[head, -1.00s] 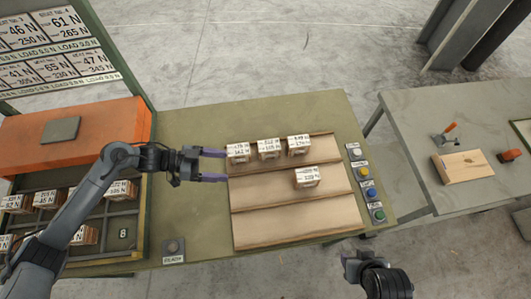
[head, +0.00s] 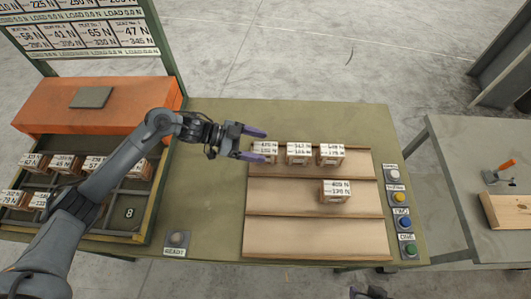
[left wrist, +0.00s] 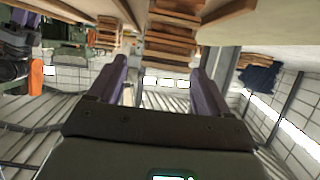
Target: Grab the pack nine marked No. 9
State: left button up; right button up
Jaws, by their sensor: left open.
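Several small wooden packs with white labels are in view. Three stand in a row on the top step of the wooden board, a left one (head: 265,148), a middle one (head: 299,153) and a right one (head: 331,154). A fourth pack (head: 335,190) stands on the step below. I cannot read "No. 9" on any label. My left gripper (head: 264,145) is open, its purple fingers level with the left pack; contact is unclear. The left wrist view shows both spread fingers (left wrist: 160,70) and stacked wooden pieces (left wrist: 172,40) beyond them. My right gripper is barely visible at the bottom edge.
A compartment rack (head: 124,236) at the left holds more labelled packs; its cell marked 8 looks empty. Coloured buttons (head: 405,222) line the board's right side. A single button (head: 178,238) sits front left. The stepped board's lowest step (head: 315,237) is clear.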

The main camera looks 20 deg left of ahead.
aim_at(264, 148)
pick_arm(q)
jog(key=x, duration=0.2)
jog(key=b+x, duration=0.1)
jog(key=x, duration=0.2)
jog(key=shift+a+f, duration=0.1)
jog(key=shift+f, duration=0.2)
jog(key=shift+c, duration=0.5)
jog(key=c, duration=1)
jog(key=shift+c, duration=0.2)
